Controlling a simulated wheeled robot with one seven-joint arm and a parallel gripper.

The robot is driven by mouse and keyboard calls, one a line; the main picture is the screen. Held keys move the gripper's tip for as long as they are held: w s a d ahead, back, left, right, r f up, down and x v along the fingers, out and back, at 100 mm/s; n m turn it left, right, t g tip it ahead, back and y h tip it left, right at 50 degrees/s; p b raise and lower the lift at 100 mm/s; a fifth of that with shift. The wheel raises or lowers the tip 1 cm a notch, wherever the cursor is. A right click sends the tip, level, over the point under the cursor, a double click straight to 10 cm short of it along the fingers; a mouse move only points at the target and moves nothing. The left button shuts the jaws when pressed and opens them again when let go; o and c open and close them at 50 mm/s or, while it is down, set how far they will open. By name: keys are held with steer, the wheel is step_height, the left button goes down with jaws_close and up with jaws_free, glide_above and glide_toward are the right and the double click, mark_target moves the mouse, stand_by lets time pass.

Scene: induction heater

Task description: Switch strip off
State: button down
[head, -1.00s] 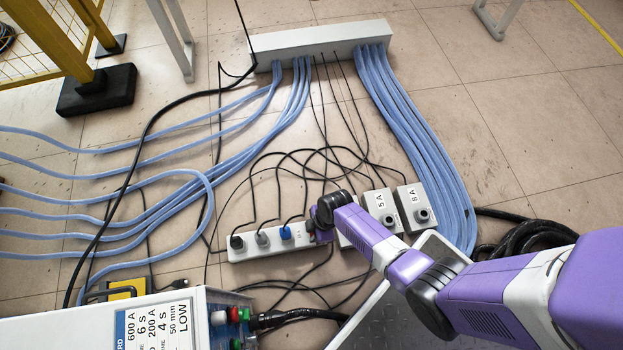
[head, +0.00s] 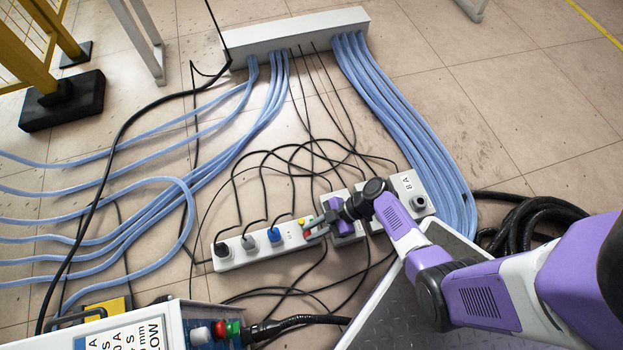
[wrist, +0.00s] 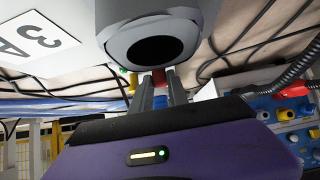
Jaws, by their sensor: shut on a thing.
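The white power strip (head: 232,262) lies on the floor, with black, grey and blue plugs in a row along it. Its right end has a small yellow part (head: 301,221) and a red switch (head: 323,232). My gripper (head: 316,224) reaches that end from the right, with its fingers low at the red switch. In the wrist view my fingers (wrist: 160,92) are close together, with the red switch (wrist: 158,77) between their tips. The fingers hide part of the switch, and its position cannot be told.
Black cables and blue hoses (head: 395,110) run over the floor to a long white box (head: 300,38). A machine (head: 170,325) stands at front left.

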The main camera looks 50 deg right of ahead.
stand_by(0.4)
steer(key=c, duration=1.6)
jaws_free()
steer(key=shift+o, duration=0.2)
steer(key=p+v, duration=0.2)
steer(key=v, duration=0.5)
steer(key=shift+s+d+r+p, duration=0.15)
steer(key=shift+d+p, duration=0.15)
steer(key=shift+p, duration=0.05)
